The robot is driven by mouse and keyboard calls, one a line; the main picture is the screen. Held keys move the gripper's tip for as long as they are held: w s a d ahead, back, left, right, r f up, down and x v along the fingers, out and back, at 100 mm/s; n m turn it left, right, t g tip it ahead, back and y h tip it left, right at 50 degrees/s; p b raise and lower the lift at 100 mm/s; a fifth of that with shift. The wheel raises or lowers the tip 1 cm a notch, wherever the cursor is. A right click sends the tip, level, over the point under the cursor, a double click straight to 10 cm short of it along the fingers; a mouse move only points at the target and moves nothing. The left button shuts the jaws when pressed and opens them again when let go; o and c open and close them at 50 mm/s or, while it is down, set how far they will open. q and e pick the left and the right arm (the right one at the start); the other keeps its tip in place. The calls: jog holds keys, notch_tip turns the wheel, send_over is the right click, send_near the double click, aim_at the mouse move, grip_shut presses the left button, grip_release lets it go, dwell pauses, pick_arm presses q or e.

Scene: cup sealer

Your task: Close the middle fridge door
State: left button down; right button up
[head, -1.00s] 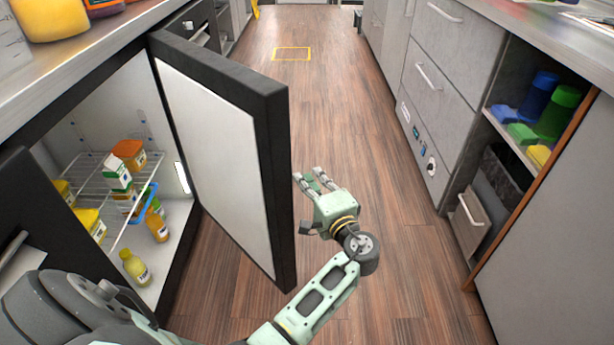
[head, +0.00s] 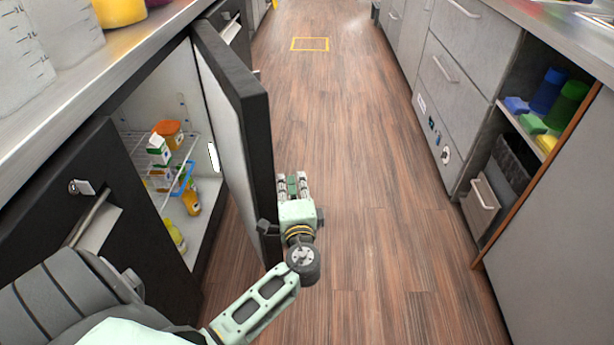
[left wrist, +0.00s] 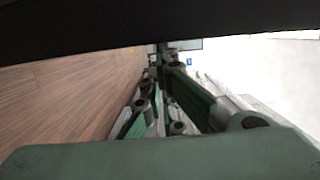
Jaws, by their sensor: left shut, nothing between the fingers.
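The middle fridge door (head: 226,130) stands open, its black edge towards me and its white inner face towards the fridge interior (head: 206,215). My left gripper (head: 292,180) is shut and empty, at the right, outer side of the door near its free edge. It looks very close to the door; whether it touches I cannot tell. In the left wrist view the fingers (left wrist: 170,95) point away, and a dark band, likely the door, crosses the top. My right gripper is not in view.
Inside the fridge a wire shelf (head: 133,140) holds cartons and tubs, with bottles (head: 173,236) below. A counter with measuring jugs (head: 60,30) runs along the left. Grey cabinets (head: 465,85) line the right. The wooden floor (head: 350,190) between is clear.

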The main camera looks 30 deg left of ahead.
aim_at(262, 185)
pick_arm(q)
jog(key=shift+m+t+h, duration=0.7)
jog(key=shift+m+h, duration=0.1)
jog(key=shift+m, duration=0.1)
jog(key=s+a, duration=0.1)
jog(key=s, duration=0.1)
jog(key=s+a, duration=0.1)
jog(key=s, duration=0.1)
jog(key=s+a, duration=0.2)
jog(key=shift+s+f, duration=0.1)
jog(key=shift+s, duration=0.65)
jog(key=shift+w, duration=0.1)
